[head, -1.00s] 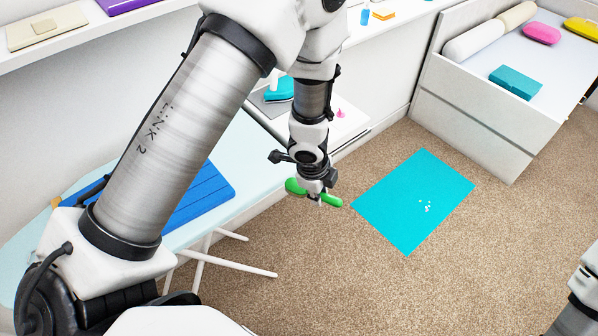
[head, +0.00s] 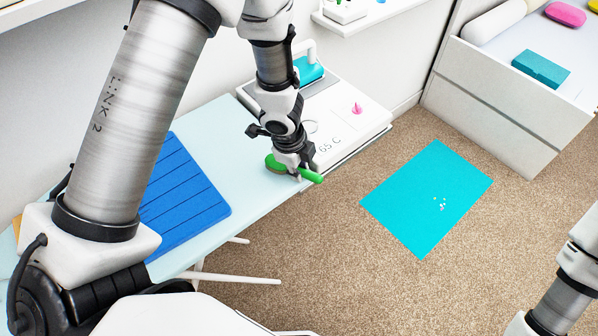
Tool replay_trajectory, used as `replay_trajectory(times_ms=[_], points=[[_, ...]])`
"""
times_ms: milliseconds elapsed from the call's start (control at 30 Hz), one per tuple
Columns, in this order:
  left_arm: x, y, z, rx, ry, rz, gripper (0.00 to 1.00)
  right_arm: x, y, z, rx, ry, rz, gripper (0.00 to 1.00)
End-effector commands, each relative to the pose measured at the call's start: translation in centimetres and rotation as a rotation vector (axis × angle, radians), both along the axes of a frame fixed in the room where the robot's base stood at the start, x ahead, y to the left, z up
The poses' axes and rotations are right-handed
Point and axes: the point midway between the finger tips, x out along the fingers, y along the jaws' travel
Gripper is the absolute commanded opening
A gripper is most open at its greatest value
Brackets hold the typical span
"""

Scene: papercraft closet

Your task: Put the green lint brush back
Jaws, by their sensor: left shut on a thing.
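The green lint brush (head: 311,176) is held in my left gripper (head: 298,172), which is shut on it. Its handle end sticks out to the right and its wider head shows at the left of the fingers. In the picture the brush lies over the front edge of the pale blue ironing board (head: 236,140), near its right end. I cannot tell whether it touches the board. Only part of my right arm shows at the lower right; its gripper is out of view.
A white unit marked "65 C" (head: 350,135) with a teal iron (head: 308,70) and a pink knob stands right of the brush. A turquoise mat (head: 428,200) with small white bits lies on open carpet. A white drawer (head: 500,110) stands at right.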

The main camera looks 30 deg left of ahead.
Motion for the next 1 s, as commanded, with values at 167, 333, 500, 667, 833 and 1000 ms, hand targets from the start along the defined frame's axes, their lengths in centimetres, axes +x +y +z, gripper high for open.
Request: replay_trajectory(times_ms=[167,333,500,667,833,1000], points=[[0.0,0.0,0.1,0.000,0.000,0.000,0.00,0.0,0.0,0.2,0.000,-0.001,0.000,0.40],[0.0,0.0,-0.2,0.000,0.000,0.000,0.31,0.0,0.0,-0.1,0.000,-0.001,0.000,0.40],[0.0,0.0,-0.2,0.000,0.001,0.000,0.46,0.0,0.0,-0.1,0.000,-0.001,0.000,0.40],[0.0,0.0,-0.2,0.000,0.001,0.000,0.46,0.0,0.0,-0.1,0.000,-0.001,0.000,0.40],[0.0,0.0,0.8,0.000,0.000,0.000,0.46,0.0,0.0,0.9,0.000,-0.001,0.000,0.40],[-0.5,0.2,4.5,0.000,-0.001,0.000,0.46,0.0,0.0,3.7,0.000,-0.001,0.000,0.40]])
